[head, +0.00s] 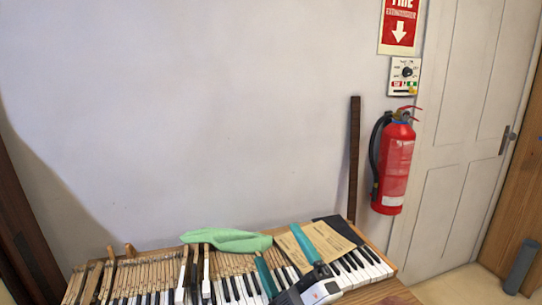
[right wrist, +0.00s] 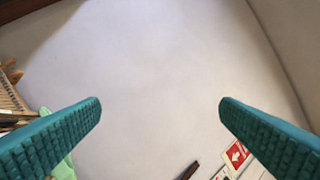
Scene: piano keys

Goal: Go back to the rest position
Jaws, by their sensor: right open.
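My right gripper (head: 278,243) is at the lower middle of the head view, in front of the piano keyboard (head: 235,290). Its two teal fingers are apart with nothing between them. The keyboard has white and black keys on the right and bare wooden key levers on the left. My left gripper is not in view.
A green cloth (head: 226,239) and a brown paper sheet (head: 318,248) lie on the keyboard's back part. A red fire extinguisher (head: 396,165) hangs on the wall beside a white door (head: 470,130). The wall (head: 180,120) above the keys is clear.

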